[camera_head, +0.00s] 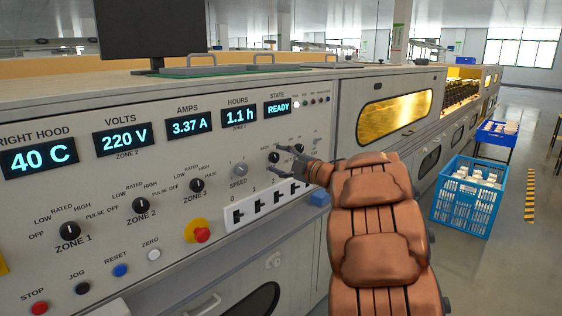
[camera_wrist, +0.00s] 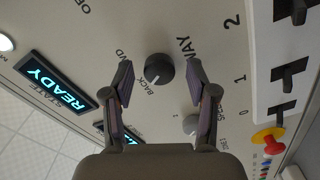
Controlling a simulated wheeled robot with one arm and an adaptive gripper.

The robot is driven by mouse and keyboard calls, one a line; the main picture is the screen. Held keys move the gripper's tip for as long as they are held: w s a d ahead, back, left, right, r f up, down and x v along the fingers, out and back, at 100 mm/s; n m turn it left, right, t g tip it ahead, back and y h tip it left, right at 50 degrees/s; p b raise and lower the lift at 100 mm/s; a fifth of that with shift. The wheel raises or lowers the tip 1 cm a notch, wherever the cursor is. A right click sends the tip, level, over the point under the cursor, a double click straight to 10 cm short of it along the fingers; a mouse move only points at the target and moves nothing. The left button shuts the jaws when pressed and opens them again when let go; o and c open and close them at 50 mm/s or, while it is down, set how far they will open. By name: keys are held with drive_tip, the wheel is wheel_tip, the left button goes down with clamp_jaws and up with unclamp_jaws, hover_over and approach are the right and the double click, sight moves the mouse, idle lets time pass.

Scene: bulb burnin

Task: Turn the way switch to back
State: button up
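The way switch is a round dark knob (camera_wrist: 159,68) in the middle of the wrist view, with WAY printed at its right and BACK just below it. Its pale pointer mark runs down and left, toward the word BACK. My gripper (camera_wrist: 159,75) is open, with one finger on each side of the knob and visible gaps between. In the head view my gripper (camera_head: 281,159) reaches the panel at the same small dark knob (camera_head: 274,157). Contact depth cannot be told.
The speed knob (camera_wrist: 191,124) lies close below the way switch in the wrist view. White-plated rocker switches (camera_head: 260,207) and a red emergency button (camera_head: 202,235) are nearby on the panel. The READY display (camera_head: 277,108) is above. A blue crate (camera_head: 468,196) stands right of my arm.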

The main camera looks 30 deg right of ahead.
drive_tip(key=v, duration=1.2)
drive_tip(key=shift+r, duration=0.1)
idle(0.5)
wheel_tip(320, 180, up, 12)
drive_tip(key=d+m+g+h+p, duration=0.1)
drive_tip(key=m+g+h+p, duration=0.3)
drive_tip(key=m+h+p, duration=0.75)
drive_tip(key=s+a+f+m+g+y+p, duration=0.2)
drive_tip(key=s+a+g+p, duration=0.5)
drive_tip(key=s+a, duration=0.9)
drive_tip(key=s+a+f+m+g+y+p, duration=0.2)
drive_tip(key=s+a+g+y+p, duration=0.3)
drive_tip(key=s+a, duration=1.1)
drive_tip(key=s+g+p, duration=0.3)
drive_tip(key=p, duration=0.1)
drive_tip(key=shift+s+a+f+p, duration=0.2)
drive_tip(key=shift+a+f+p, duration=0.05)
drive_tip(key=shift+p, duration=0.1)
